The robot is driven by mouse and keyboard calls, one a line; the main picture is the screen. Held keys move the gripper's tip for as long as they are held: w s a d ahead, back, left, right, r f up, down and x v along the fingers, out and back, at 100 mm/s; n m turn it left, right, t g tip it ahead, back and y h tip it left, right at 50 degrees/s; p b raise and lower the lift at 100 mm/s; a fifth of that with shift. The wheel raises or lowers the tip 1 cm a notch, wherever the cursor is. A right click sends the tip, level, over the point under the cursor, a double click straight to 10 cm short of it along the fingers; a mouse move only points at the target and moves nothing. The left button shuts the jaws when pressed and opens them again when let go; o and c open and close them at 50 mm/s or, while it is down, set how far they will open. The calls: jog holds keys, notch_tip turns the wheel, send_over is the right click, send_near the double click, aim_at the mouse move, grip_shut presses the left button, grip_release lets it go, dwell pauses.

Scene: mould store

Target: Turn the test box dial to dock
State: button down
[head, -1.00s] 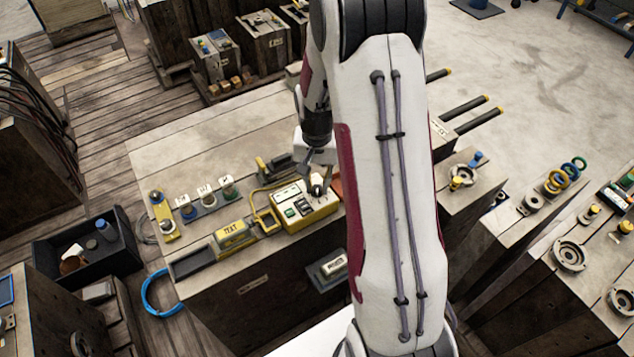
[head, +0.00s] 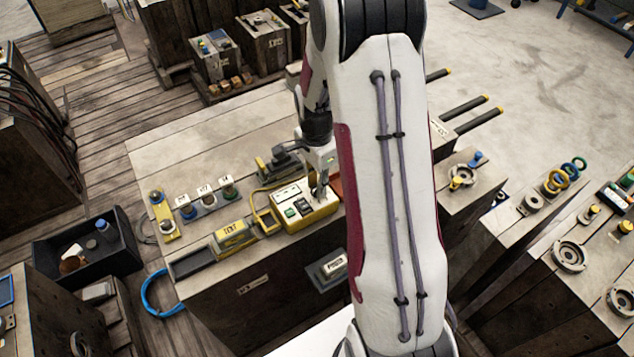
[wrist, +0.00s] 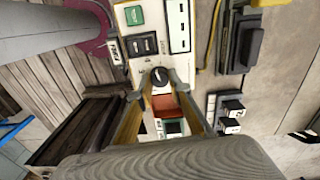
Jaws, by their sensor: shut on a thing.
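The yellow test box (head: 318,217) with a pale top panel sits on the wooden bench. In the wrist view its panel (wrist: 139,66) shows a green button (wrist: 134,15), a dark switch (wrist: 143,44) and a white label strip. The round black dial (wrist: 160,76) with a pale mark lies between my fingertips. My gripper (head: 318,190) points down at the right end of the box and is shut on the dial; it also shows in the wrist view (wrist: 160,84). In the head view the gripper hides the dial. I cannot read the dial's position labels.
A yellow labelled block (head: 233,236) stands left of the box. Several coloured knobs on small stands (head: 207,201) are further left. A dark grey handled piece (head: 286,156) lies behind the box. The bench's back left is clear.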

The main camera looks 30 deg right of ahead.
jog(key=shift+m, duration=2.3)
jog(key=c, duration=1.8)
grip_release()
jog(key=shift+c, duration=0.2)
jog(key=shift+r, duration=0.1)
notch_tip(320, 180, up, 12)
